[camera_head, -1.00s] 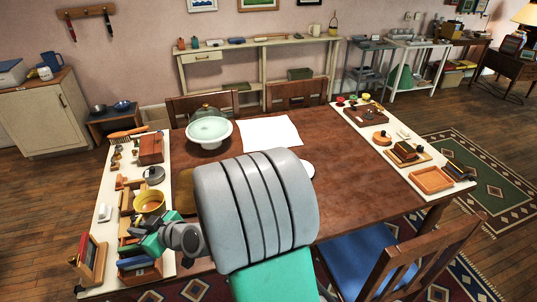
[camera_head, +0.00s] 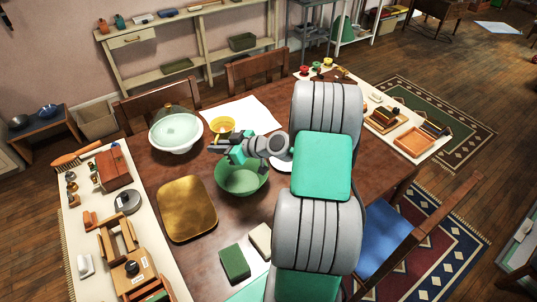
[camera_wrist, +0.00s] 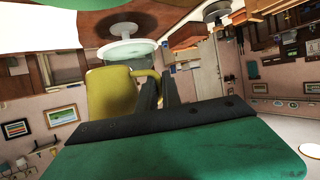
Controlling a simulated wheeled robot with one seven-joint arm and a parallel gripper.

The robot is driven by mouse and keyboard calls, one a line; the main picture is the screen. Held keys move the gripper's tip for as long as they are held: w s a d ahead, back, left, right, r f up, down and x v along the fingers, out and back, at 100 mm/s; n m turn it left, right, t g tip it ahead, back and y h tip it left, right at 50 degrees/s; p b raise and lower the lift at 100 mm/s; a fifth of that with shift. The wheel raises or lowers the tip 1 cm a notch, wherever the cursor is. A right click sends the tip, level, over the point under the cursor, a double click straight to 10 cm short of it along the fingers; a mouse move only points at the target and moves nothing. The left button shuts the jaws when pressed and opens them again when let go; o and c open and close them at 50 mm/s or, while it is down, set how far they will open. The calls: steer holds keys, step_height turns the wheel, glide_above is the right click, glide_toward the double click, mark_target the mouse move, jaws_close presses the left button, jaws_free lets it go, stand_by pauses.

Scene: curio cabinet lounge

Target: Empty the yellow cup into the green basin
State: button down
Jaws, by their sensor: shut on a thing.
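The yellow cup (camera_head: 222,125) is at my gripper (camera_head: 228,150), held just behind and above the green basin (camera_head: 242,182) in the head view. In the wrist view the cup (camera_wrist: 110,92) is beside the dark fingers, with its handle at them. The wrist picture is turned over. The cup looks roughly upright in the head view, but my gripper covers part of it and I cannot see its contents. The basin stands on the brown table, its back rim partly hidden by my gripper. I see nothing inside it.
A pale bowl with a domed cover (camera_head: 176,132) stands behind left of the basin. A gold tray (camera_head: 187,208) lies left of it. A green block (camera_head: 234,262) and a cream block (camera_head: 260,240) lie in front. White paper (camera_head: 245,114) lies behind.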

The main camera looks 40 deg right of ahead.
steer(key=s+d+f+n+g+y+p, duration=0.1)
steer(key=s+d+f+n, duration=0.1)
steer(key=s+d+f, duration=0.2)
steer(key=s+d+f+n+g+y+p, duration=0.1)
steer(key=s+d+f, duration=0.3)
steer(key=d, duration=0.6)
steer(key=shift+s+d+n+g+y, duration=0.15)
steer(key=shift+s+n+g+y, duration=0.3)
steer(key=shift+y, duration=0.25)
steer(key=shift+w+f+b, duration=0.1)
steer(key=shift+b, duration=2)
